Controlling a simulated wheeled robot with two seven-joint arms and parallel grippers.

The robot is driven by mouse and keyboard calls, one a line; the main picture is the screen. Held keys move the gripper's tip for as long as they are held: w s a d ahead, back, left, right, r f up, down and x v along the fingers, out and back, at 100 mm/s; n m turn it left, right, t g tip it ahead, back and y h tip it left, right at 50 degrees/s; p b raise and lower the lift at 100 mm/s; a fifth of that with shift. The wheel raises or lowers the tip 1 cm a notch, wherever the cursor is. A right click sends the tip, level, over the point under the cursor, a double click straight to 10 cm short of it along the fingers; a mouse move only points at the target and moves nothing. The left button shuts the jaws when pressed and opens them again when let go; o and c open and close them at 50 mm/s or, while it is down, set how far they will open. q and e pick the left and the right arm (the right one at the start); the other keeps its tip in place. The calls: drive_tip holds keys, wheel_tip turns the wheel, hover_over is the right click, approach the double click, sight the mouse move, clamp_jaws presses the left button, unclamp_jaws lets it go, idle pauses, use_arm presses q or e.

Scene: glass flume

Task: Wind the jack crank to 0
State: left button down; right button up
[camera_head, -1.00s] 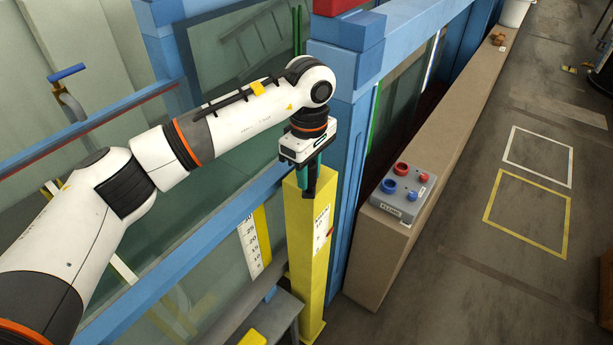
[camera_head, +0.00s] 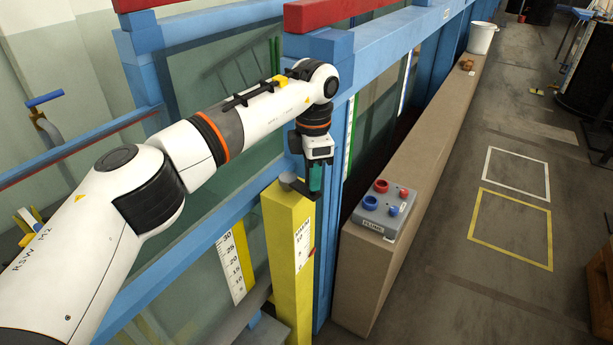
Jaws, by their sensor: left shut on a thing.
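The jack is a yellow post (camera_head: 289,262) in front of the blue flume frame. A small dark crank arm (camera_head: 294,184) lies across its top. My left gripper (camera_head: 315,186) points down at the right side of the post top. It is shut on the crank's handle, which is mostly hidden between the fingers. A white scale label (camera_head: 303,243) is on the post's face, with a small red pointer (camera_head: 311,252) low at its right edge. The figures are too small to read surely. My right gripper is not in view.
A grey control box (camera_head: 384,212) with red and blue knobs sits on the long tan ledge (camera_head: 425,155) right of the post. A yellow ruler (camera_head: 236,262) stands left of it. The blue frame (camera_head: 330,120) is close behind my wrist.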

use_arm(q)
drive_tip(key=shift+w+d+r+n, duration=0.15)
drive_tip(key=shift+w+d+n, duration=0.4)
drive_tip(key=shift+n, duration=0.35)
drive_tip(key=c, duration=1.1)
unclamp_jaws()
wheel_tip(320, 180, up, 5)
drive_tip(key=shift+f+b, duration=0.1)
drive_tip(key=shift+b, duration=0.7)
wheel_tip(320, 180, up, 7)
drive_tip(key=shift+r+p, duration=0.1)
drive_tip(key=shift+p, duration=0.55)
